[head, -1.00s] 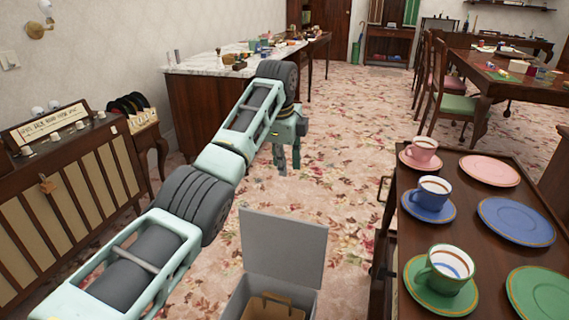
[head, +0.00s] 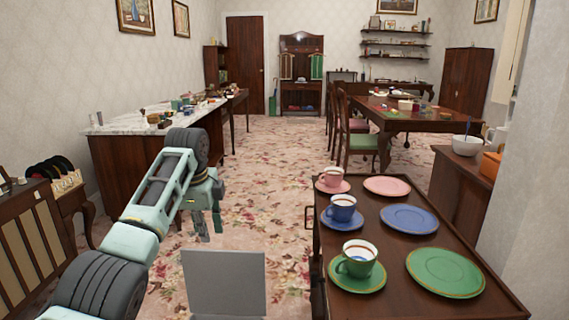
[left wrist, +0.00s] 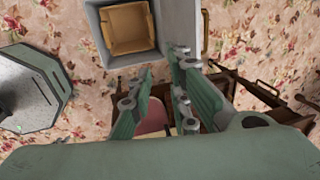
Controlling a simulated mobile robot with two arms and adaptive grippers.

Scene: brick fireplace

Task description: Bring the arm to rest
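My left arm comes in from the lower left of the head view, reaching forward with its pale green gripper (head: 208,232) hanging down. That gripper is in mid-air over the carpet, behind the grey box's raised lid as seen in the picture. In the left wrist view, the two fingers (left wrist: 160,85) stand apart with nothing held between them. My right arm and gripper are not in view.
A grey box with an upright lid (head: 225,284) stands ahead; the wrist view shows a brown container (left wrist: 128,28) inside it. A trolley (head: 388,303) with cups and plates is at right. A marble-topped counter (head: 120,127) is at left. Carpet beyond is clear.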

